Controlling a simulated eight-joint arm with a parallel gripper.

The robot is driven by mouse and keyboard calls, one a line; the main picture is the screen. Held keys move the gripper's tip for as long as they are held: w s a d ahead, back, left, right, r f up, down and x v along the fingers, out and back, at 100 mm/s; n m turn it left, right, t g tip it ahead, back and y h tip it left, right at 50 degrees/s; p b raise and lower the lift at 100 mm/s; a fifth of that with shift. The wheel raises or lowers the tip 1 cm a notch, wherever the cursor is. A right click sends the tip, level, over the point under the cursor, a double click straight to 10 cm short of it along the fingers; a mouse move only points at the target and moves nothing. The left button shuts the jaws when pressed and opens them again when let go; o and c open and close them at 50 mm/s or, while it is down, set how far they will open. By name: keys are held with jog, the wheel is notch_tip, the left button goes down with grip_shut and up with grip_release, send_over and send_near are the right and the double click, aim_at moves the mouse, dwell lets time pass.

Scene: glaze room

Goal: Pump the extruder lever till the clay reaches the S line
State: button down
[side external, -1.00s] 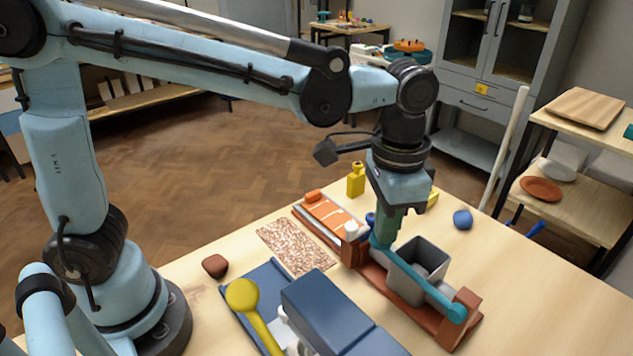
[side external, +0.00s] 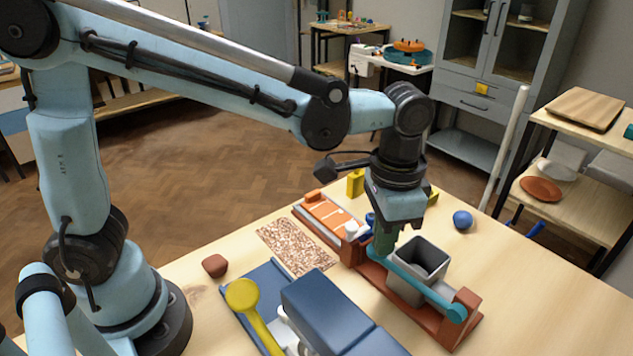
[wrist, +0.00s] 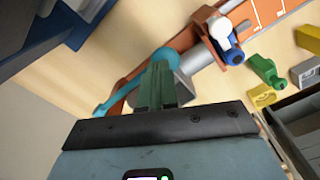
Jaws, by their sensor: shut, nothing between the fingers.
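The extruder stands on a red-brown base (side external: 377,272) with a grey hopper (side external: 432,258). The wrist view shows the fingertips (wrist: 157,72) over the lever's round end (wrist: 165,58). An orange run-out board (side external: 327,213) with white lines lies beyond a white nozzle-like part (side external: 351,229). The S mark and the clay's front cannot be made out.
A navy box-like thing (side external: 325,308) and a yellow handle (side external: 252,312) are at the near edge. A speckled mat (side external: 294,247), a brown lump (side external: 215,265) and a blue ball (side external: 462,220) lie around.

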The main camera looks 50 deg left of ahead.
jog(key=shift+f, duration=1.5)
jog(key=shift+r, duration=4.85)
jog(key=shift+r, duration=0.1)
jog(key=shift+r, duration=2.4)
jog(key=s+a+f+n+t, duration=0.2)
jog(key=a+f, duration=0.3)
jog(key=a, duration=0.4)
jog(key=s+a+f+n+t, duration=0.2)
jog(key=a+f+n+t, duration=0.2)
jog(key=a, duration=0.4)
jog(key=shift+s+a+f+t, duration=0.4)
jog(key=shift+t, duration=0.2)
